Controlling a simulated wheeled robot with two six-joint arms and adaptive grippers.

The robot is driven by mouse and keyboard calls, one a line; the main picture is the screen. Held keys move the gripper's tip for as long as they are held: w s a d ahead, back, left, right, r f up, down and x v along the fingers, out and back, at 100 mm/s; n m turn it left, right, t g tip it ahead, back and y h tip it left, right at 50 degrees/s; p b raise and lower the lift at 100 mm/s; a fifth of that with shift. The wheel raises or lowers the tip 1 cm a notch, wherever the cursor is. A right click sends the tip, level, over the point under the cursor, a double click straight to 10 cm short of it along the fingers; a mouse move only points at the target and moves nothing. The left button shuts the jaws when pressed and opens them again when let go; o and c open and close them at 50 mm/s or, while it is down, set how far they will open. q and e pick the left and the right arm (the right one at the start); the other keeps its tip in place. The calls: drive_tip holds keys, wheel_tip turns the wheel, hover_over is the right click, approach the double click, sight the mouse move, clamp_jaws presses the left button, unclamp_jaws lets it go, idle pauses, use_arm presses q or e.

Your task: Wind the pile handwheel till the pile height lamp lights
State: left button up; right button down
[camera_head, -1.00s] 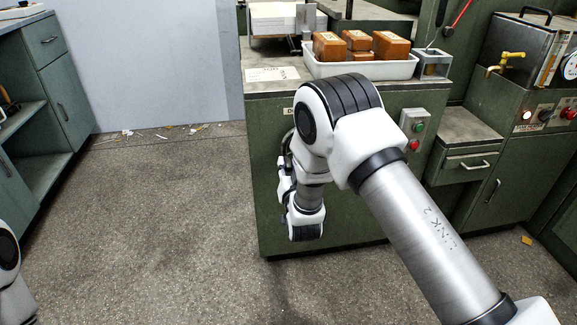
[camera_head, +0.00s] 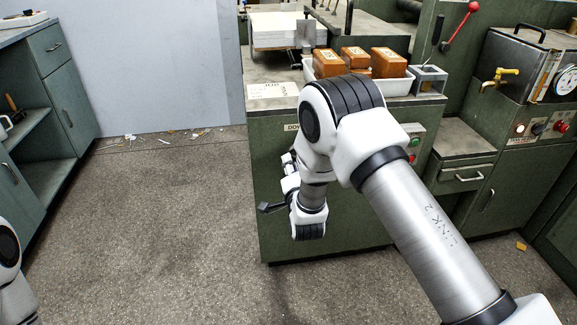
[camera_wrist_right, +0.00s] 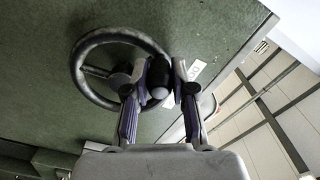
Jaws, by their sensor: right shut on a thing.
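The handwheel (camera_wrist_right: 85,68) is a dark spoked ring on the green machine front in the right wrist view. My right gripper (camera_wrist_right: 160,88) is shut on its black handle (camera_wrist_right: 158,72), near the right side of the rim. In the head view, my right arm hides the wheel and most of the gripper. I cannot pick out the pile height lamp for certain. A pale round lamp (camera_head: 520,130) looks lit on the right-hand machine, but its label is unreadable. My left gripper is not in view.
The green cabinet (camera_head: 350,230) carries a white tray (camera_head: 400,88) of brown blocks. A white sheet stack (camera_head: 285,25) stands behind. Green and red buttons (camera_head: 416,142) are right of my arm. Open floor (camera_head: 170,220) lies left.

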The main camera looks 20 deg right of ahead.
drive_tip(key=shift+d+r+m, duration=0.3)
drive_tip(key=shift+r+m, duration=0.2)
drive_tip(key=shift+m, duration=0.4)
drive_tip(key=c, duration=1)
unclamp_jaws()
drive_tip(key=v, duration=1.2)
